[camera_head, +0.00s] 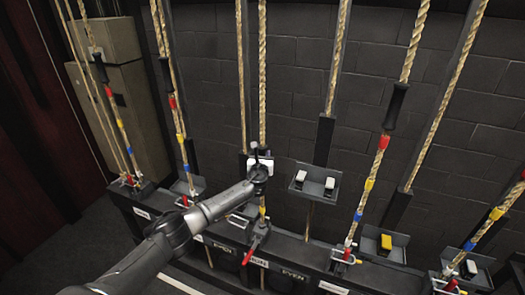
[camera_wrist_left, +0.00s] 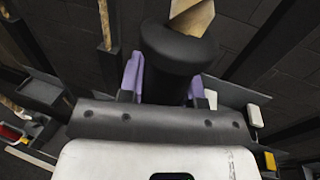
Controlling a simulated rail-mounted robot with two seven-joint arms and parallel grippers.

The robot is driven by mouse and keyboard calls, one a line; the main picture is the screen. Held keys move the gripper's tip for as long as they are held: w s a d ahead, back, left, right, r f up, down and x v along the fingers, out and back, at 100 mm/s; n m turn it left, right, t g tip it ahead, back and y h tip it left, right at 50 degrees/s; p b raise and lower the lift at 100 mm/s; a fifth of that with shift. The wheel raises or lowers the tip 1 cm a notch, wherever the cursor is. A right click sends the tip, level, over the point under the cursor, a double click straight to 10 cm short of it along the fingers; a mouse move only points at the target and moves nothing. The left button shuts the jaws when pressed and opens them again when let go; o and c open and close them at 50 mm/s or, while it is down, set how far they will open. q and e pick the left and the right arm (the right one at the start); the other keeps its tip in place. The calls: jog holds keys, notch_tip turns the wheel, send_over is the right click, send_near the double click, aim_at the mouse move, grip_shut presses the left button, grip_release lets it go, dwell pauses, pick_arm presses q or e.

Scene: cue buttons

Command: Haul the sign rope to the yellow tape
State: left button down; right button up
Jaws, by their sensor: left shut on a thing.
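My left gripper (camera_head: 258,168) reaches in from the left to a tan rope (camera_head: 262,85) near the middle of the row. In the left wrist view the purple fingers of the left gripper (camera_wrist_left: 163,82) are shut around a black sleeve (camera_wrist_left: 180,50), with rope (camera_wrist_left: 192,17) coming out of its top. Below the gripper, a bit of yellow tape (camera_head: 262,202) shows on this rope, above a red lock handle (camera_head: 251,251). The gripper hides the rope between. The label (camera_head: 258,262) under this rope is too small to read surely. My right gripper is out of view.
Neighbouring ropes carry red, yellow and blue tape, such as the rope on the left (camera_head: 174,90) and the one on the right (camera_head: 398,85). Small boxes with white or yellow buttons (camera_head: 386,242) stand along the low rail. A block wall (camera_head: 300,60) is behind.

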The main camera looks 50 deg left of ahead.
pick_arm(q)
jog(key=shift+f+b, duration=1.05)
jog(key=shift+f, duration=1.15)
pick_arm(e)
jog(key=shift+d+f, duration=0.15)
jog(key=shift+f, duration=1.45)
pick_arm(q)
jog(key=c, duration=0.8)
grip_release()
jog(key=shift+s+d+r, duration=0.1)
jog(key=shift+s+d, duration=0.25)
jog(key=p+v, duration=0.1)
jog(key=v, duration=1.1)
jog(key=shift+s+d+p, duration=0.25)
jog(key=shift+s+p, duration=0.05)
jog(key=shift+p, duration=0.05)
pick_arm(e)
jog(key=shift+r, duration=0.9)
